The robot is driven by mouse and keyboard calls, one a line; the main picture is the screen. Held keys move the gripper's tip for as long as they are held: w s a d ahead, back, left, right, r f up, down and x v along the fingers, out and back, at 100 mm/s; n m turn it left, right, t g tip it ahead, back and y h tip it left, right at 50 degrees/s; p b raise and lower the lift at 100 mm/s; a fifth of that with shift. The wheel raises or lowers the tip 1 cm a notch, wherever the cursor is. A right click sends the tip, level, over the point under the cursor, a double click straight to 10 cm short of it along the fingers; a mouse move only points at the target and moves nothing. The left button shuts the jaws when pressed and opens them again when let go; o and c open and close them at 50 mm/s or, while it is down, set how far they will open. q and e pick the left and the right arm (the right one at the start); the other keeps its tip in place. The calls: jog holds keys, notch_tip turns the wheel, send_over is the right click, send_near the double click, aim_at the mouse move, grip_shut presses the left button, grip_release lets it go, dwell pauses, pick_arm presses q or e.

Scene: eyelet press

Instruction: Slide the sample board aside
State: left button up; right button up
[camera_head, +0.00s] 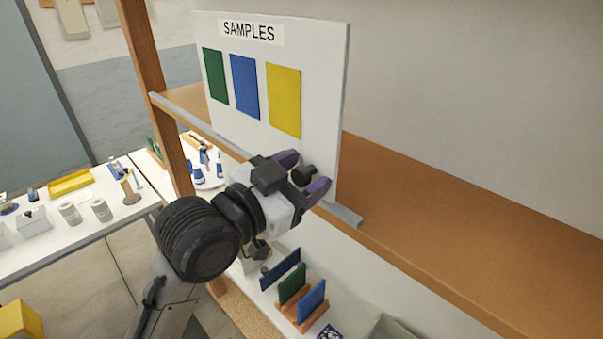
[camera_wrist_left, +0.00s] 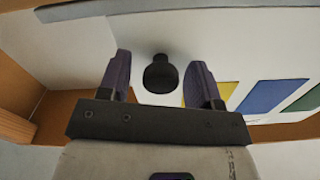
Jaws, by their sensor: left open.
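The white sample board (camera_head: 317,70) stands upright on the wooden shelf in the head view, with a SAMPLES label and green, blue and yellow swatches. A dark round knob (camera_head: 304,175) sits low on its face. My left gripper (camera_head: 303,174) is open, with its purple fingers on either side of the knob. In the left wrist view the knob (camera_wrist_left: 160,74) shows between the two fingers, with a gap to each; I cannot tell how deep the fingers reach. My right gripper is not in view.
A metal rail (camera_head: 345,214) runs along the front edge of the wooden shelf (camera_head: 440,220). The shelf is bare right of the board. A wooden post (camera_head: 147,50) stands at left. Coloured panels in a rack (camera_head: 300,310) stand below.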

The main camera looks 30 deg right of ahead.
pick_arm(q)
jog(key=b+v, duration=0.3)
jog(key=v, duration=1)
jog(key=shift+a, duration=0.35)
jog(key=shift+s, duration=0.15)
